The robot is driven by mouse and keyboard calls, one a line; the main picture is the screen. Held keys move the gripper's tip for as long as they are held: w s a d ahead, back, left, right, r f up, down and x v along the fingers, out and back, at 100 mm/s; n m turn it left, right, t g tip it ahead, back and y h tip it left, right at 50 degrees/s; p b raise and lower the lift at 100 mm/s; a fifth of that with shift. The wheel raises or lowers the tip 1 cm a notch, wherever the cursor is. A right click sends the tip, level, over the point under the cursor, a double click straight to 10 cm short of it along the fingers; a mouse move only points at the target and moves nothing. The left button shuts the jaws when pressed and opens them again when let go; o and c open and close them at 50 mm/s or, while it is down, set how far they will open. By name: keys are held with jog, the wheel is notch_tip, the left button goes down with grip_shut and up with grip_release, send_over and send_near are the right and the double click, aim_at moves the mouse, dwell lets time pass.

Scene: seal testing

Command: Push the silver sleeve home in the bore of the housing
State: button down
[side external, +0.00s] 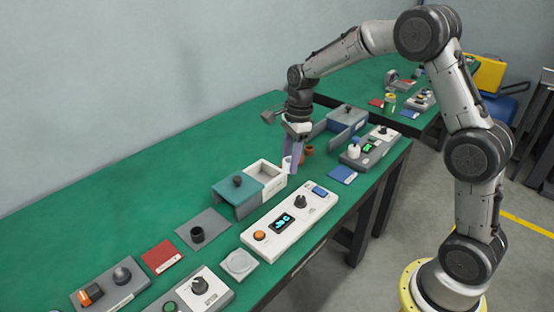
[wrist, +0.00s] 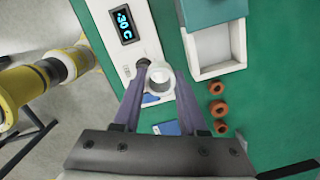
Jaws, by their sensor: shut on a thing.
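My gripper (side external: 291,168) is shut on a pale silver sleeve (side external: 286,162). In the wrist view the sleeve (wrist: 158,74) sits between my two purple fingertips (wrist: 159,84), and its open round end faces the camera. The sleeve appears above the green bench, near the white control panel's knob end; its exact height is hard to tell. I cannot tell for sure which part is the housing. A black round part with an open top (side external: 197,234) stands on a grey mat, and a light grey block with a round top (side external: 239,263) lies beside the panel.
The white panel (side external: 289,222) has a display, an orange button and a knob. A teal-lidded box with an open white tray (side external: 266,172) is close to the gripper. Several brown rings (wrist: 217,108) lie nearby. Red mat (side external: 162,256) and knob boxes stand at the front left.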

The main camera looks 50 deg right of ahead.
jog(key=shift+s+a+r, duration=0.2)
jog(key=shift+s+r, duration=0.15)
jog(key=shift+s, duration=0.4)
jog(key=s+a+f+n, duration=0.1)
jog(key=a+f+n, duration=0.1)
jog(key=a, duration=0.5)
jog(key=s+a+f+n, duration=0.1)
jog(key=a+f+n, duration=0.1)
jog(key=a, duration=0.6)
jog(key=s+a+f+n, duration=0.1)
jog(key=a+f, duration=0.1)
jog(key=a, duration=0.5)
jog(key=shift+a+f+n+g, duration=0.4)
jog(key=shift+a+f, duration=0.1)
jog(key=shift+f, duration=1.95)
jog(key=shift+f, duration=0.4)
grip_release()
